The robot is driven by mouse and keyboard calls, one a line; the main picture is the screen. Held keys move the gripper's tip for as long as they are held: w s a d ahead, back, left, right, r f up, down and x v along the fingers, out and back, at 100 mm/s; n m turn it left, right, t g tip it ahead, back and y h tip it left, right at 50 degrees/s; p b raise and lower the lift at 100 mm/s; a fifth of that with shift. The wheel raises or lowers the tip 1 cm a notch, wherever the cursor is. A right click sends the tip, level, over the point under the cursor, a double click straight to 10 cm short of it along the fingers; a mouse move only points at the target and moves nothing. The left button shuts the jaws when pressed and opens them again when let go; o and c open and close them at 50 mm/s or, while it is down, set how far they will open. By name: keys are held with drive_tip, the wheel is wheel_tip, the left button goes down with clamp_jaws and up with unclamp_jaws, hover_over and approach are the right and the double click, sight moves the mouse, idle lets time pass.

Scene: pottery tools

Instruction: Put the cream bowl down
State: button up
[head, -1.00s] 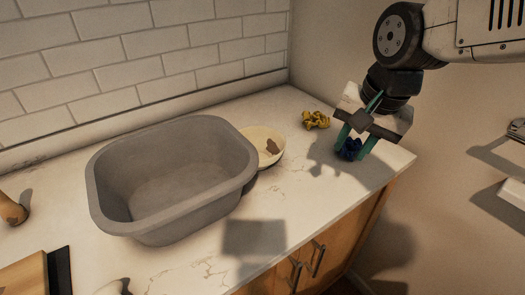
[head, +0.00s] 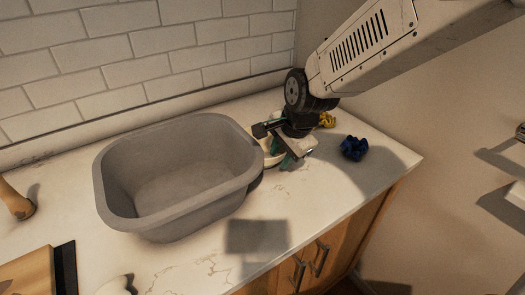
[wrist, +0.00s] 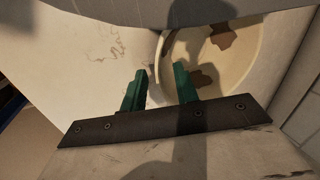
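The cream bowl (wrist: 236,66), with brown patches inside, stands on the counter against the right side of the grey basin. In the head view my gripper and wrist hide most of it. My gripper (wrist: 159,88) is open, with its two green fingers apart. In the wrist view the bowl's near rim lies between the fingers, one finger over the inside and one outside. Whether either finger touches the rim cannot be told. In the head view my gripper (head: 283,158) is low over the bowl's right side.
The grey basin (head: 252,180) stands close to the left of my gripper. A blue crumpled thing (head: 354,148) and a yellow one (head: 327,119) lie to the right. The front of the counter (head: 310,205) is clear there.

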drive_tip(key=shift+w+f, duration=0.1)
drive_tip(key=shift+f, duration=0.25)
clamp_jaws()
drive_tip(key=shift+r, duration=0.2)
